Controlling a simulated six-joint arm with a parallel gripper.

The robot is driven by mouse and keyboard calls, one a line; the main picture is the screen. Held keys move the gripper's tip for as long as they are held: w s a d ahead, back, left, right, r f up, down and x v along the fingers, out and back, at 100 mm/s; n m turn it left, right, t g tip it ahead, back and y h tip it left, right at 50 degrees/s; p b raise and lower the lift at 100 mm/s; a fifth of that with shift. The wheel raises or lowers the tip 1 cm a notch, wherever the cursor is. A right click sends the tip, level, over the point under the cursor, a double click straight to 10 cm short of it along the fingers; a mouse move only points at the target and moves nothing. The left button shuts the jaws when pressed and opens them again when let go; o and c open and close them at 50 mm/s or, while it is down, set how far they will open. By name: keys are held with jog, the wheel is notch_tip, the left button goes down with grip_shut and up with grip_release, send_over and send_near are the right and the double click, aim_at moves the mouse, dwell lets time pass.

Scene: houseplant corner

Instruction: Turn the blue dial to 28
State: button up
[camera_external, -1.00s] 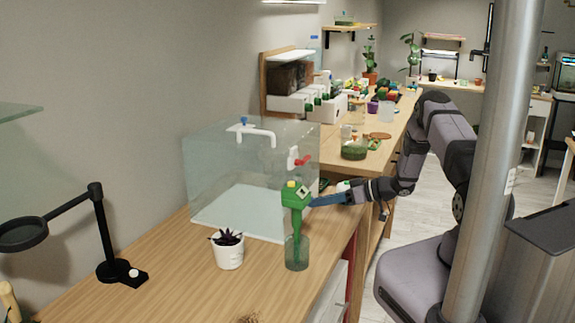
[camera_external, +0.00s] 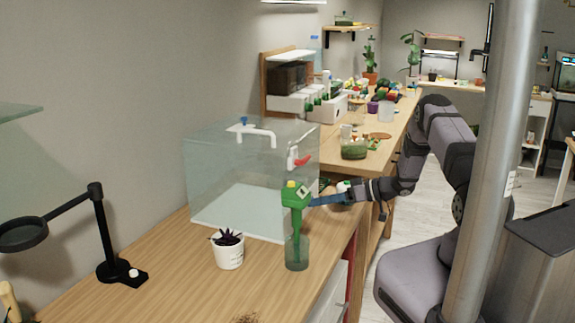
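No blue dial can be made out clearly on the device; that side is small and partly covered by my gripper. I cannot tell whether the fingers are open or shut, and no number can be read.
A clear tank (camera_external: 215,170) stands behind, with a white tap with a blue handle (camera_external: 243,120) and a red-handled valve (camera_external: 302,160). A potted succulent (camera_external: 228,249) is left of the jar. A black magnifier lamp (camera_external: 100,235) stands further left. The table's front left is mostly clear.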

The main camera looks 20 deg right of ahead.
jog(key=shift+s+d+r+b, duration=0.15)
jog(key=shift+s+d+b, duration=0.15)
jog(key=shift+d, duration=0.25)
jog(key=b+v, duration=0.2)
jog(key=v, duration=0.3)
jog(key=shift+s+d+r, duration=0.15)
jog(key=shift+s+d, duration=0.05)
jog(key=shift+s, duration=0.05)
jog(key=shift+s+d+r, duration=0.1)
